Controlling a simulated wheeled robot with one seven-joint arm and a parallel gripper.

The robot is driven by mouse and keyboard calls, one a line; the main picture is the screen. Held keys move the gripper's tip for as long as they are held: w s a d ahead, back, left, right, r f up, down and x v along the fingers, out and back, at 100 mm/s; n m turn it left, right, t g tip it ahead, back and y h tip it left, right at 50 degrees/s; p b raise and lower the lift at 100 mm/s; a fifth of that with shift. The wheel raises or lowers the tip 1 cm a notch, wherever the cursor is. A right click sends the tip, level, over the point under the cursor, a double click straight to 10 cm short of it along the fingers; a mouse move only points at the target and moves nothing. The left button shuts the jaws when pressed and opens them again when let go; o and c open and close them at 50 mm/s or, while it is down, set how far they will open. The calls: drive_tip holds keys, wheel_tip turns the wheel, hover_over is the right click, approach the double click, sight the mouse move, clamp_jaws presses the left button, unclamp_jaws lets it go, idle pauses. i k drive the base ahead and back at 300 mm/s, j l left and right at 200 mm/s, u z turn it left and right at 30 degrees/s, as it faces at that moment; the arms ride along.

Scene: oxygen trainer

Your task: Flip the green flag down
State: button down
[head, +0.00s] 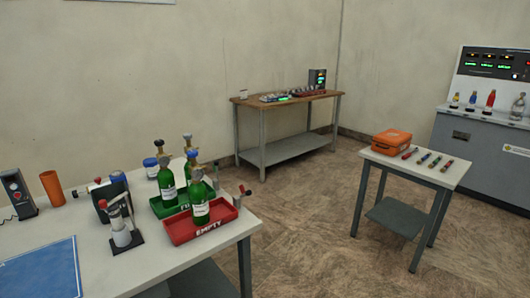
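I cannot make out a green flag for certain in the head view. Small green-lit marks show on a flat device (272,98) on the far wooden bench, too small to tell what they are. Green displays also glow on the grey console (475,135) at the right. My gripper is not in view.
The near white table (120,280) holds green gas cylinders (167,187), a red tray (210,231) marked EMPTY, a green tray and a blue mat (42,272). A small table (401,168) carries an orange case (391,141) and several pens. The floor between is clear.

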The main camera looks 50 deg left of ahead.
sight(214, 167)
drive_tip(key=i+u, duration=0.2)
drive_tip(key=i, duration=0.3)
drive_tip(key=i+u, duration=0.2)
drive_tip(key=i, duration=0.25)
drive_tip(key=i+l+u, duration=0.2)
drive_tip(key=i, duration=0.3)
drive_tip(key=i+l+u, duration=0.2)
drive_tip(key=i, duration=0.25)
drive_tip(key=i+u, duration=0.35)
drive_tip(key=i, duration=0.15)
drive_tip(key=i+u, duration=0.3)
drive_tip(key=i, duration=0.2)
drive_tip(key=i+l+u, duration=0.15)
drive_tip(key=i+u, duration=0.2)
drive_tip(key=i, duration=0.15)
